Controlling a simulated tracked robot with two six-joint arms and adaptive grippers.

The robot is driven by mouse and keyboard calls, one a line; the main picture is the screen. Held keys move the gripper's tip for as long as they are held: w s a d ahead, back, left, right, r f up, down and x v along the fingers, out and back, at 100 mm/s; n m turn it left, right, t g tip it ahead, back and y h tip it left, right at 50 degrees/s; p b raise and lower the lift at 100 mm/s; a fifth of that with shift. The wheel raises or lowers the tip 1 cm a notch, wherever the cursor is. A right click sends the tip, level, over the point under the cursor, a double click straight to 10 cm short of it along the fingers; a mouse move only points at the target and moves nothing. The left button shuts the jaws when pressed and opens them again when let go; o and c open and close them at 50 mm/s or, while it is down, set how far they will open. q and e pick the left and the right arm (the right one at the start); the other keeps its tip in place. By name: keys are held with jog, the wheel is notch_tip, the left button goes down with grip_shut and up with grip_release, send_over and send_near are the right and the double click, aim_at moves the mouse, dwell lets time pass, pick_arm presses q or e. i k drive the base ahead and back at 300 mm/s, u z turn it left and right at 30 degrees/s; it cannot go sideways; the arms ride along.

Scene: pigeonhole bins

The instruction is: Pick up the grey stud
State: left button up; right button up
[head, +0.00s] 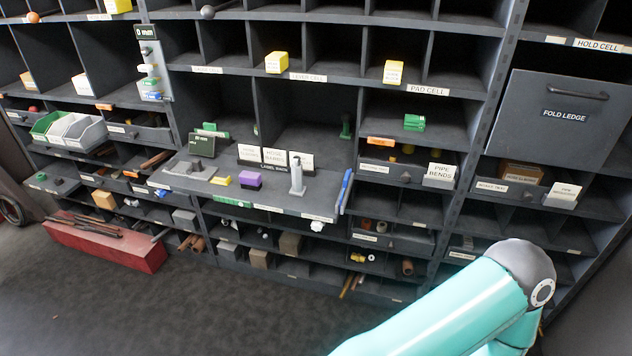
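A light grey upright post with a wider foot (297,175) stands on the pull-out ledge (270,193) in the middle of the shelving. It looks like the grey stud, though the picture does not settle this. Neither of my grippers is in view. Only a teal link of my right arm shows at the lower right, well away from the post.
White label cards (275,157) stand behind the post. A purple block (250,179) and a yellow piece (221,180) lie to its left; a blue strip (345,188) is at the ledge's right end. A red box (105,245) sits on the floor. Floor in front is clear.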

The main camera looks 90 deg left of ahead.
aim_at(298, 188)
jog(key=z, duration=0.8)
jog(key=i, duration=0.15)
jog(key=u, duration=2.4)
jog(key=i, duration=0.25)
jog(key=u, duration=1.8)
jog(key=k, duration=0.6)
jog(key=u, duration=0.35)
jog(key=i, duration=1.85)
jog(key=z, duration=0.45)
